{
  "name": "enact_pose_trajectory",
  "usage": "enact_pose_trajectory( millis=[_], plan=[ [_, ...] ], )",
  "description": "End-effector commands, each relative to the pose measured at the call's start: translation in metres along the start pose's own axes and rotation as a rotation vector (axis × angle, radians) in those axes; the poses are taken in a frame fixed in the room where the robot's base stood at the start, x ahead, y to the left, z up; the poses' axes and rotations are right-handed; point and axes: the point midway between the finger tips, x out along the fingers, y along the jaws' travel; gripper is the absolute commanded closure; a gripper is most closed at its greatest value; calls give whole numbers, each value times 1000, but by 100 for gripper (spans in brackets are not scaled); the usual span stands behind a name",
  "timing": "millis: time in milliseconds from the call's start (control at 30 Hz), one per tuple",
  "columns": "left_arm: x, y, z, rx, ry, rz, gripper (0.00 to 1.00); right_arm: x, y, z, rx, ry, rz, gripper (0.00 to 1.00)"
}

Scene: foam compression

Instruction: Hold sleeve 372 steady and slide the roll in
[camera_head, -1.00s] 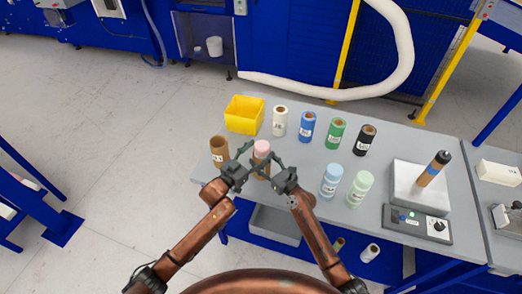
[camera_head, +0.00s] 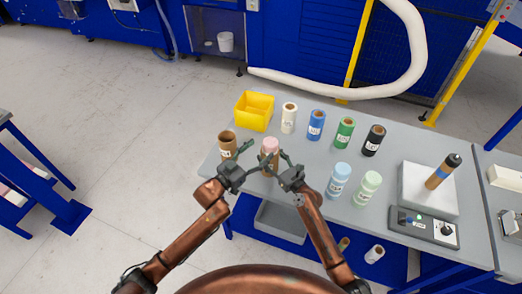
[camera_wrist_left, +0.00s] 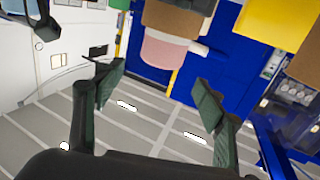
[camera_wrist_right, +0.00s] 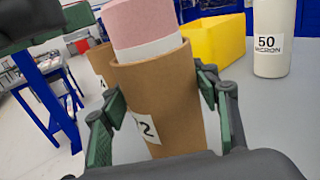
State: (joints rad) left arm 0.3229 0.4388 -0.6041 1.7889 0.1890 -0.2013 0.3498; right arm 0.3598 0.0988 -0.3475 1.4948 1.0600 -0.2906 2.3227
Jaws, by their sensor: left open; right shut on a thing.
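A brown cardboard sleeve (camera_head: 268,163) stands upright at the near left of the table. In the right wrist view, the sleeve (camera_wrist_right: 165,100) has a white label of which only a "2" is readable. A pink roll (camera_wrist_right: 145,22) with a white lower band sticks up out of its mouth, partly inside and slightly tilted. The roll also shows in the head view (camera_head: 270,145). My right gripper (camera_wrist_right: 162,100) is shut on the sleeve's sides. My left gripper (camera_wrist_left: 155,95) is open and empty, apart from the roll (camera_wrist_left: 165,50), which shows beyond its fingers.
A second brown sleeve (camera_head: 227,143) stands close behind my left gripper. A yellow bin (camera_head: 254,112) and white (camera_head: 289,118), blue (camera_head: 316,125), green (camera_head: 344,133) and black (camera_head: 374,141) rolls stand behind. Pale blue (camera_head: 340,180) and pale green (camera_head: 367,188) rolls stand to the right.

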Motion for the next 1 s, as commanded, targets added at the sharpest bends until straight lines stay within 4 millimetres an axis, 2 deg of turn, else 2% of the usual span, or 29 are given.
enact_pose_trajectory(
  millis=[333, 367, 633, 1000],
  plan=[
    [-3, 0, -1, 0, -1, 0, 36, 0, 0, 0, 0, 0, 0, 71],
    [-3, 0, -1, 0, -1, 0, 36, 0, 0, 0, 0, 0, 0, 43],
    [-3, 0, -1, 0, -1, 0, 36, 0, 0, 0, 0, 0, 0, 24],
    [-3, 0, -1, 0, -1, 0, 36, -6, 0, 0, 1, 0, -1, 24]
  ],
)
